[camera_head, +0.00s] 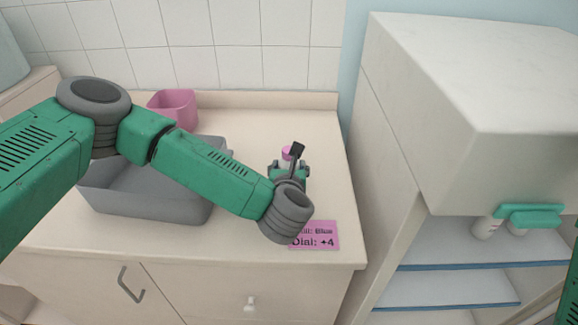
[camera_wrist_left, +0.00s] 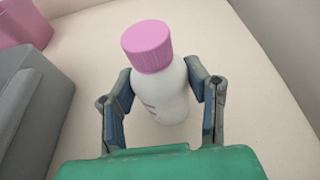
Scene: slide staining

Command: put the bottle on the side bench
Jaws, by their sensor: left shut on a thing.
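A white bottle with a pink cap (camera_wrist_left: 158,85) stands upright between the fingers of my left gripper (camera_wrist_left: 160,98) in the left wrist view. My left gripper is shut on the bottle, a finger on each side of it. In the head view only the bottle's pink cap (camera_head: 287,153) shows past my left gripper (camera_head: 289,166); the rest is hidden. The bottle is over the pale bench top (camera_head: 255,125); I cannot tell whether its base touches it. My right gripper is not clearly in view.
A grey basin (camera_head: 205,207) and a pink container (camera_head: 176,105) are left of the bottle. A pink note (camera_head: 322,240) lies at the bench's front edge. At right, a white cabinet (camera_head: 470,80) stands above shelves (camera_head: 450,288). A small white container (camera_head: 487,227) is beneath it.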

